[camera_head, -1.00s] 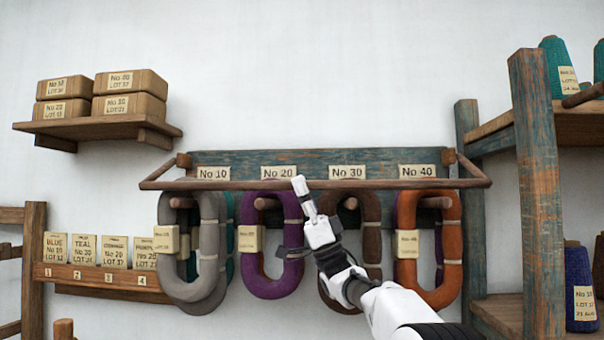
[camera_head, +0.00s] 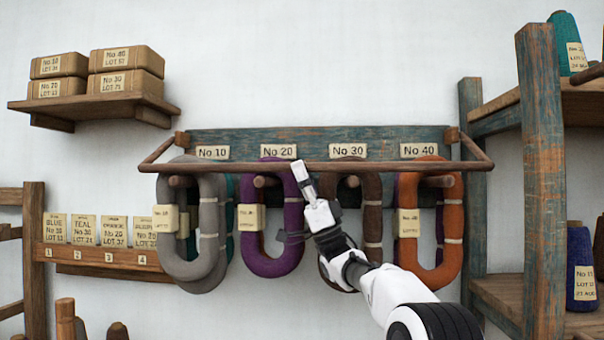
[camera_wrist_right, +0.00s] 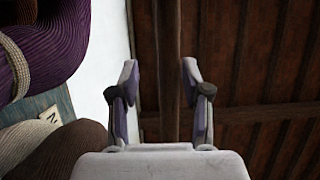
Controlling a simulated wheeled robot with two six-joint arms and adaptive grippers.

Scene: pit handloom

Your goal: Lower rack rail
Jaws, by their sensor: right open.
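The rack rail (camera_head: 230,168) is a thin brown wooden bar. It runs level along the front of the blue-green rack board (camera_head: 320,136), joined to it by a short side arm at each end. My right gripper (camera_head: 299,172) is at the middle of the rail, with its fingers pointing up. In the right wrist view the gripper (camera_wrist_right: 160,85) is open, and a brown bar that looks like the rail (camera_wrist_right: 168,50) lies between its fingers. I cannot tell whether they touch. My left gripper is out of view.
Grey, purple (camera_head: 268,264), brown and orange (camera_head: 438,270) yarn skeins hang from pegs below the rail, close to my right arm. A box shelf (camera_head: 90,105) is at left. A post (camera_head: 541,180) and cone shelves stand at right.

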